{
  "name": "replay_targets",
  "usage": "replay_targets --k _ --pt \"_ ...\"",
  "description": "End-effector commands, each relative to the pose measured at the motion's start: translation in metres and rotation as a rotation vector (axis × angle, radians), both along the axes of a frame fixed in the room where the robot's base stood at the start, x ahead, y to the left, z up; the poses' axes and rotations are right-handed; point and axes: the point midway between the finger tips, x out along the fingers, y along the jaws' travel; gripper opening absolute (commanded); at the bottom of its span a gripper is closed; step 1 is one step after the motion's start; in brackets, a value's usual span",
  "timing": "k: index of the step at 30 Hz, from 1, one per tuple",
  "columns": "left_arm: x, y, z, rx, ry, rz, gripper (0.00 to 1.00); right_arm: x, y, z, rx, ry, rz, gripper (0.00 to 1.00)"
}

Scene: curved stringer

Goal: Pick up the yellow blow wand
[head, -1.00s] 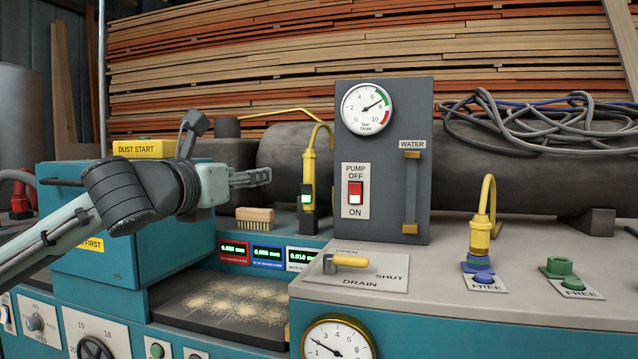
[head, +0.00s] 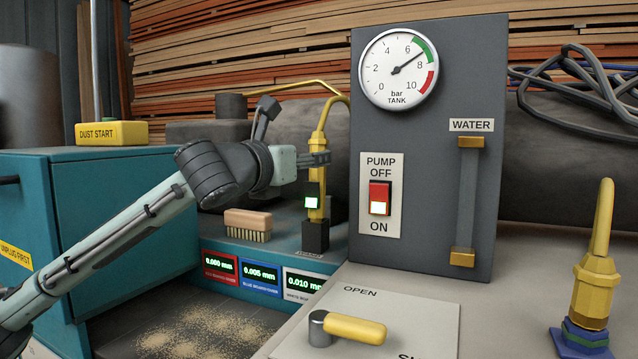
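The yellow blow wand (head: 318,138) stands upright in a black holder (head: 315,237) on the teal machine, left of the grey gauge panel. My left gripper (head: 318,159) reaches in from the left at the wand's upper body. Its fingers overlap the wand in the head view. They are too small and side-on to tell whether they are open around it or shut on it. My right gripper is not in view.
A wooden brush (head: 248,224) lies on the ledge just left of the holder. The grey panel (head: 430,140) stands close on the right. A yellow drain lever (head: 350,329) lies in front, and a yellow hose fitting (head: 596,283) stands on a blue base at far right.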

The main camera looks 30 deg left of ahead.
Motion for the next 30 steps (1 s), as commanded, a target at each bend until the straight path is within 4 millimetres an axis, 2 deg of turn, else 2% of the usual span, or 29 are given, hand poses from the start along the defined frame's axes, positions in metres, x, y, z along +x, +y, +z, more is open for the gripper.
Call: replay_targets --k 6,9,17,27,30 --pt "0.034 -0.003 -0.001 -0.004 0.000 -0.002 0.50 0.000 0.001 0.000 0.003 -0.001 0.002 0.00" --pt "0.043 -0.001 -0.002 -0.002 0.000 -0.001 0.50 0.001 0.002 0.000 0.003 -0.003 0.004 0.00" --pt "0.045 -0.001 -0.002 0.001 0.000 0.000 0.50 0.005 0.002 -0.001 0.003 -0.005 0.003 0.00" --pt "0.045 -0.001 -0.002 0.000 0.001 0.000 0.09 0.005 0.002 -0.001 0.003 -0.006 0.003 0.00" --pt "0.045 -0.001 -0.002 0.000 0.001 0.000 0.00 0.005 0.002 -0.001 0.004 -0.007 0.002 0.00"
